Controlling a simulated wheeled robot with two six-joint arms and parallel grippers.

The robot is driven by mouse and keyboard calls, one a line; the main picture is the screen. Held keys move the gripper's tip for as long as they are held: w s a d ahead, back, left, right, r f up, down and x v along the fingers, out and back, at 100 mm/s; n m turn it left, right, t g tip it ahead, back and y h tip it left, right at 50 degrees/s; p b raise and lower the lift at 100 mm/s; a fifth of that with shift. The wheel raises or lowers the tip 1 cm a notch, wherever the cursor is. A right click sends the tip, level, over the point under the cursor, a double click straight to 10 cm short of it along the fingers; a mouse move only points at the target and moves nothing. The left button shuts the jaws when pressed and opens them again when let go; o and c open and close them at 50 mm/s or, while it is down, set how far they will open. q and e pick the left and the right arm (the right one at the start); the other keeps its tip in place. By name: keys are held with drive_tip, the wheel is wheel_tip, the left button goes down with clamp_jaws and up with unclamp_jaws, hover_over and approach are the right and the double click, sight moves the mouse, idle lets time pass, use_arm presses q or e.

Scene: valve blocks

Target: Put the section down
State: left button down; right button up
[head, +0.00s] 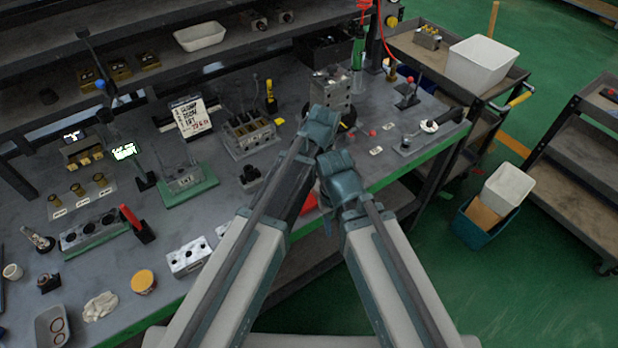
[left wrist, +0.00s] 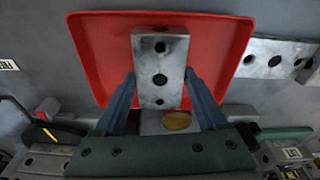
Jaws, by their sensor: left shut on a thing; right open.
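The section is a grey metal block (left wrist: 158,95) with a line of dark holes, seen in the left wrist view. My left gripper (left wrist: 160,82) is shut on it, one finger along each side. Behind the block is a red tray (left wrist: 100,60); I cannot tell whether the block touches it. Only a red corner of the tray (head: 308,202) shows between my arms in the head view. My left gripper and the block are hidden there by my arm. My right gripper (head: 327,222) is small and partly hidden beside the tray, open.
A metal block with holes (head: 189,257) lies left of my arms. A taller metal valve block (head: 331,91) stands behind them. A green-based fixture (head: 188,185) and a block with several bores (head: 249,137) stand to the left. The bench's green front edge (head: 420,155) runs diagonally.

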use_arm(q)
drive_tip(key=shift+a+f, duration=0.1)
drive_tip(key=shift+c, duration=1.9)
unclamp_jaws()
drive_tip(key=shift+f, duration=0.15)
drive_tip(key=o, duration=0.4)
drive_tip(key=shift+r, duration=0.25)
